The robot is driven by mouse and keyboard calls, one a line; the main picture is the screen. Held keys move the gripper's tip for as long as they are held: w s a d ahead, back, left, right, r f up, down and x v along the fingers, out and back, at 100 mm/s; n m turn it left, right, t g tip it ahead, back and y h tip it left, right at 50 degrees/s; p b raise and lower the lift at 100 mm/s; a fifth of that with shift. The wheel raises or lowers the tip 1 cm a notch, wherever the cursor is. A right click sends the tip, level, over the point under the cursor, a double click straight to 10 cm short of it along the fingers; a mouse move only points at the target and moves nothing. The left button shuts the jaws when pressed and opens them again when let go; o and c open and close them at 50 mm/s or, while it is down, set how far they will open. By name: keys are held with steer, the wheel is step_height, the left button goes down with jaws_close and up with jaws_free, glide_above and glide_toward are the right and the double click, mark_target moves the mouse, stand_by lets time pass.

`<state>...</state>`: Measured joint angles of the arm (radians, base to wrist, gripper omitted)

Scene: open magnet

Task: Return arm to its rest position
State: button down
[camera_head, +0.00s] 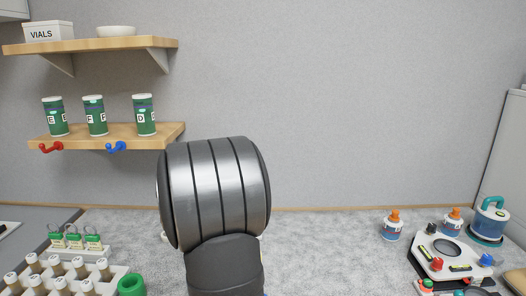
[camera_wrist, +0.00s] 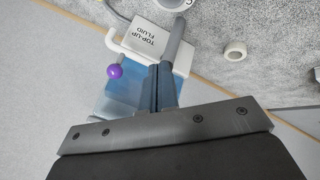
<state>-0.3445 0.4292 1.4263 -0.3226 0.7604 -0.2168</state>
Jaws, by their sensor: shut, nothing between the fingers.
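My gripper (camera_wrist: 165,78) shows in the wrist view with its dark fingers together and nothing between them. Behind the fingers is a container with a blue see-through body (camera_wrist: 121,98) and a white label reading "TOP-UP FLUID" (camera_wrist: 150,38). A purple ball (camera_wrist: 114,71) is at its left side. I cannot tell whether the fingers touch the container. In the head view my grey arm stands in the lower middle and the gripper is hidden.
Shelves (camera_head: 105,133) on the left wall hold several green canisters (camera_head: 145,114); a red hook (camera_head: 51,147) and blue hook (camera_head: 116,147) hang below. A vial rack (camera_head: 118,270) stands lower left. A white device (camera_head: 428,250), orange-capped bottles (camera_head: 391,226) and a blue canister (camera_head: 488,222) stand right.

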steer(key=shift+s+a+m+h, duration=0.15)
steer(key=shift+a+m+h, duration=0.25)
steer(key=shift+a+m, duration=0.2)
steer(key=c, duration=1.2)
jaws_free()
steer(key=shift+d, duration=0.15)
steer(key=o, duration=1.2)
steer(key=w+d+r+n+g, duration=0.1)
steer(key=d+n+g, duration=0.1)
steer(key=d, duration=0.4)
steer(key=shift+w+d+r+n+g, duration=0.15)
steer(key=shift+r+n+g, duration=0.1)
steer(key=shift+n+g, duration=0.25)
steer(key=s+d+r+n+g+y, duration=0.1)
steer(key=d+r+n+g, duration=0.3)
steer(key=d+n, duration=0.4)
step_height(320, 180, down, 10)
steer(key=shift+s+r, duration=0.1)
steer(key=shift+s, duration=0.05)
